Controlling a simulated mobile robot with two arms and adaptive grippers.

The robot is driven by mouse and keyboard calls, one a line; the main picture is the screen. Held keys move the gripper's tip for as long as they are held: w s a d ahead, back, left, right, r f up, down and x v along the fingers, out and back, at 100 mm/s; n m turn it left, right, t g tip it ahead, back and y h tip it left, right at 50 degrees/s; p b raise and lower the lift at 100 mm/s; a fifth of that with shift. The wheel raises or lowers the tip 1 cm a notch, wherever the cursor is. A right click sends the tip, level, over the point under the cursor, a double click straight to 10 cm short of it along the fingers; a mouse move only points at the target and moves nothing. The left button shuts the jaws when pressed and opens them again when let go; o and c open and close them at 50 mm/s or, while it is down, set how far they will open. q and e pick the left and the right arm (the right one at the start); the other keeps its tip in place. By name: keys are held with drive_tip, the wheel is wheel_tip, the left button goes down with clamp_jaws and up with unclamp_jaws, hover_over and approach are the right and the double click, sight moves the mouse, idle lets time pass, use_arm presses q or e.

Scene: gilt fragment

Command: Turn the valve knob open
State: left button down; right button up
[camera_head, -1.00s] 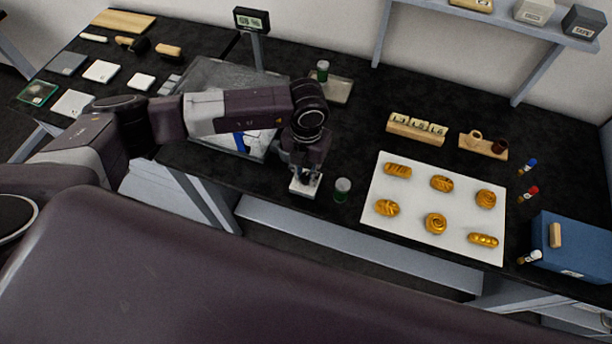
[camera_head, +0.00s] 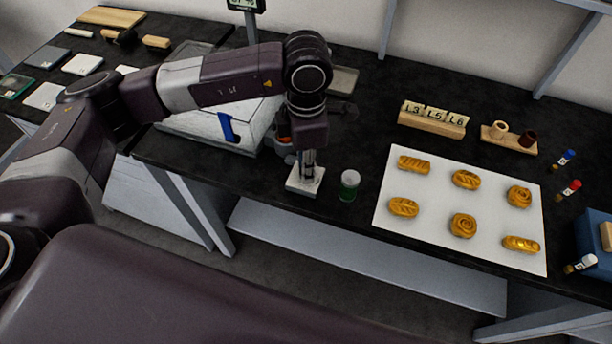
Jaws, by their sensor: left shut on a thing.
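My left gripper (camera_head: 307,158) points straight down over a small white square base (camera_head: 305,181) near the front edge of the black table. It is shut on the upright valve knob above that base. The arm's last link and the fingers hide most of the knob, so which way it is turned cannot be seen. My right gripper is not in view.
A green-and-clear jar (camera_head: 349,185) stands close right of the base. A white tray (camera_head: 385,228) with several pastries lies further right. A white box-like device (camera_head: 205,125) with a blue part is to the left, beside a small orange thing (camera_head: 283,138).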

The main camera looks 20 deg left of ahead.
use_arm(q)
drive_tip(key=m+b, duration=0.3)
drive_tip(key=shift+f+b, duration=0.2)
drive_tip(key=shift+b, duration=0.15)
drive_tip(key=shift+r+m+b, duration=0.2)
drive_tip(key=shift+m+b, duration=0.5)
drive_tip(key=shift+b, duration=0.15)
drive_tip(key=c, duration=1.7)
unclamp_jaws()
drive_tip(key=shift+c, duration=0.2)
drive_tip(key=shift+r, duration=0.1)
wheel_tip(320, 180, up, 12)
